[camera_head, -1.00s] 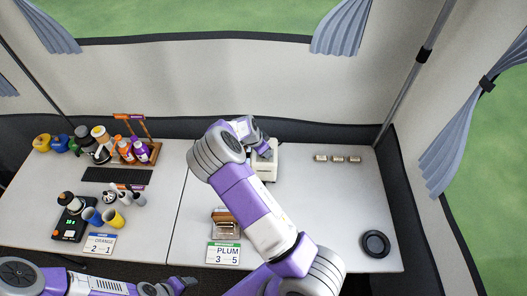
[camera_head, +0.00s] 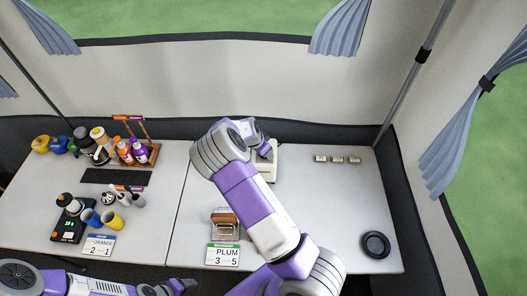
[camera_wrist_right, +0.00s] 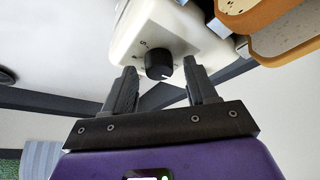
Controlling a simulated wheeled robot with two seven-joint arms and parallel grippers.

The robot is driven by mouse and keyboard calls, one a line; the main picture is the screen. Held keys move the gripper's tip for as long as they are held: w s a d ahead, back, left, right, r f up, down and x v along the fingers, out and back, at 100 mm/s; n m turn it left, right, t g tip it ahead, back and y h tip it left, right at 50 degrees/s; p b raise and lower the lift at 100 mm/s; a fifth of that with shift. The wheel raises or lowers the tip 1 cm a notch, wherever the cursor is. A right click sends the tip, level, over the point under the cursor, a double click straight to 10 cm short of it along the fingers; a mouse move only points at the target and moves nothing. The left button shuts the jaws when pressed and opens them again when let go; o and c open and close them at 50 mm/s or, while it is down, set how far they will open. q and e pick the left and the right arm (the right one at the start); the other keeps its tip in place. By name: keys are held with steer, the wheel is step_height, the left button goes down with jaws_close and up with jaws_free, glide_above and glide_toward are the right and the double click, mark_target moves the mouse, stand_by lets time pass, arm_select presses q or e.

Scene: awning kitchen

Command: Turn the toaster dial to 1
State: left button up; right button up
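The toaster (camera_head: 270,172) is white and stands at the back of the right-hand table, partly hidden behind my right arm in the head view. In the right wrist view the toaster (camera_wrist_right: 128,28) fills the top, with its black dial (camera_wrist_right: 158,64) on the near face. My right gripper (camera_wrist_right: 160,75) is open, with one finger on each side of the dial. A gap shows beside the fingers. My left gripper (camera_head: 188,284) is low at the bottom edge of the head view, too small to tell its state.
A brown and metal device (camera_head: 225,222) and a PLUM 3 5 card (camera_head: 222,256) are at the table's front. A black ring (camera_head: 376,244) lies front right. The table between is clear.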

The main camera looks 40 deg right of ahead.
mark_target(258, 161)
steer(key=shift+a, duration=0.1)
steer(key=v, duration=0.7)
steer(key=shift+r, duration=0.3)
stand_by(0.3)
